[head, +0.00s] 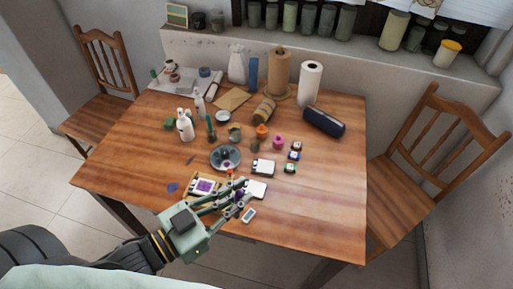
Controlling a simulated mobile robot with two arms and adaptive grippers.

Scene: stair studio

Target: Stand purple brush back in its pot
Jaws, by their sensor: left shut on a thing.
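My left gripper (240,190) reaches in over the front edge of the table, low over the small paint things there. Its fingers are shut on a thin thing that looks like the purple brush, mostly hidden by the fingers. A purple paint pad (204,187) lies in a light wooden tray just left of the fingers. Small pots stand farther back: an olive one (235,132), an orange one (262,131) and a pink one (278,142). Which is the brush's pot I cannot tell. My right gripper is out of view.
A round grey dish (225,157) sits beyond the gripper. White-topped pads (263,167) lie close to the fingers. The wooden table (325,190) is clear at right.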

